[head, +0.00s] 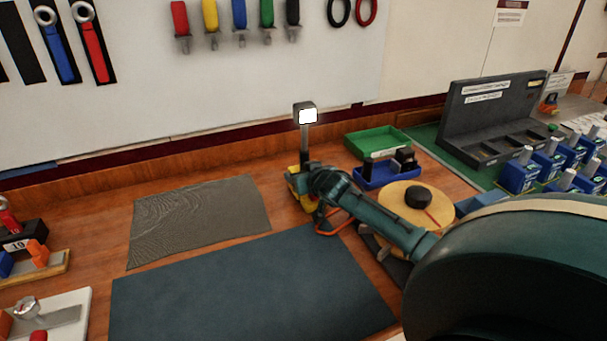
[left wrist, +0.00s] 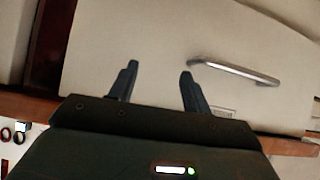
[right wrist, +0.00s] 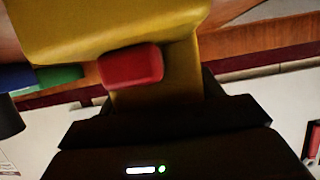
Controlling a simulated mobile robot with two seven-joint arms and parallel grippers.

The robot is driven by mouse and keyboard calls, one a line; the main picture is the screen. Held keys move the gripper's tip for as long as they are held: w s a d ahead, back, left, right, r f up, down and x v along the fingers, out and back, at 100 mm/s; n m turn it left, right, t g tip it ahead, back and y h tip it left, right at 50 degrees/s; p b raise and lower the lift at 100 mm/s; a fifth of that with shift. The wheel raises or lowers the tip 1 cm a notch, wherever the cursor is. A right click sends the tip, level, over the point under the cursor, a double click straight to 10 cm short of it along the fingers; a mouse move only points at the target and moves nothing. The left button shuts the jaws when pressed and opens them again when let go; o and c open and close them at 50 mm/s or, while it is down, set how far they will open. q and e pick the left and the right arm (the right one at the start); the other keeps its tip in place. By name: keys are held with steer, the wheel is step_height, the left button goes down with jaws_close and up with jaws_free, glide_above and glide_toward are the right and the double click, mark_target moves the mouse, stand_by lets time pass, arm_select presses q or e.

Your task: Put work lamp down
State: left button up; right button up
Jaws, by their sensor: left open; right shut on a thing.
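The work lamp (head: 306,115) stands upright at the back of the wooden bench, with a lit square head on a thin post and a yellow base. My right gripper (head: 308,181) is shut on the lamp low down, and my arm hides part of its base. Whether the base touches the bench I cannot tell. In the right wrist view the lamp's yellow body (right wrist: 110,30) with a red part fills the space before the jaws. My left gripper (left wrist: 157,82) is open and empty in the left wrist view, facing a pale panel with a handle; it is not in the head view.
A grey ribbed mat (head: 200,220) and a dark blue mat (head: 245,290) lie bare left of the lamp. Right of it are a green tray (head: 376,142), a blue bin (head: 372,178) and a round wooden reel (head: 400,200). Tools hang on the wall behind.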

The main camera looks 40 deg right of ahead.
steer(key=shift+r, duration=0.1)
steer(key=o, duration=1.5)
steer(key=shift+c, duration=0.2)
steer(key=shift+s+a, duration=0.1)
steer(key=shift+s, duration=0.15)
steer(key=v, duration=1.1)
steer(key=shift+s+r, duration=0.2)
steer(key=shift+s, duration=0.05)
steer(key=shift+s+f, duration=0.1)
